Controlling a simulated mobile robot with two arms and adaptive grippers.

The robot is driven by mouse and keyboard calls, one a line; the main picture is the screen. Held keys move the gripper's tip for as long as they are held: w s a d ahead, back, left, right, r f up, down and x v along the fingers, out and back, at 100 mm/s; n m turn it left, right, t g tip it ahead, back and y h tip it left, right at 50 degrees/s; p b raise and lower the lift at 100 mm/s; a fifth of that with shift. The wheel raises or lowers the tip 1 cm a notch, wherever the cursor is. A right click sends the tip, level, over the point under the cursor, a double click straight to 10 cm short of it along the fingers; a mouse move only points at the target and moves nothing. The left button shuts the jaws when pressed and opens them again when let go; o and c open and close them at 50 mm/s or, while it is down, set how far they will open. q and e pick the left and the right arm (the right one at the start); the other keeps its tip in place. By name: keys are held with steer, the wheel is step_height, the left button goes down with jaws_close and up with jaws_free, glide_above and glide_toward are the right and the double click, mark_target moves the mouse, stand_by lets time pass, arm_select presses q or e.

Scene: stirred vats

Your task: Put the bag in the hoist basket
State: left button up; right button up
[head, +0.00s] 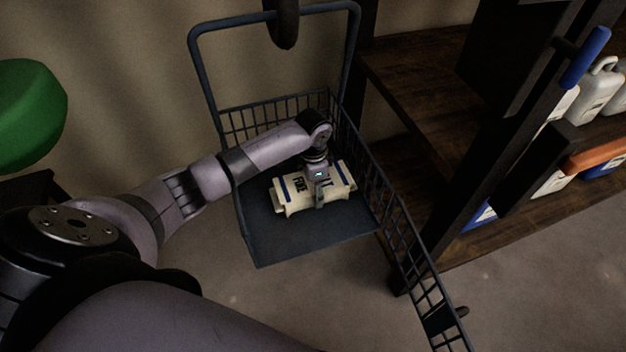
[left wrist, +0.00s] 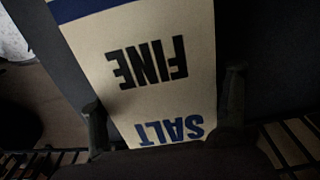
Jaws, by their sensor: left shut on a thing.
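The bag (head: 296,199) is cream with blue stripes and dark lettering. In the left wrist view the bag (left wrist: 150,60) reads "FINE SALT" and fills the middle, with a finger on each side. My left gripper (head: 319,195) reaches down over the bag and is shut on it. The hoist basket (head: 262,243) has a dark flat floor, wire mesh sides and a tall bar frame. The bag is inside the basket's outline, low over its floor; I cannot tell whether it touches. My right gripper does not show.
A dark hook (head: 285,25) hangs at the top of the basket frame. Wooden shelves (head: 425,85) stand close on the right, with white jugs (head: 598,90). A green rounded object (head: 30,112) is at the left. The basket's front side is open, its mesh gate swung outward.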

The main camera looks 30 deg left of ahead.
arm_select(q)
steer(key=shift+w, duration=0.1)
steer(key=o, duration=2)
steer(key=shift+f, duration=0.15)
steer(key=shift+c, duration=0.2)
step_height(320, 180, up, 12)
steer(key=shift+r+p, duration=0.15)
steer(key=shift+p, duration=0.4)
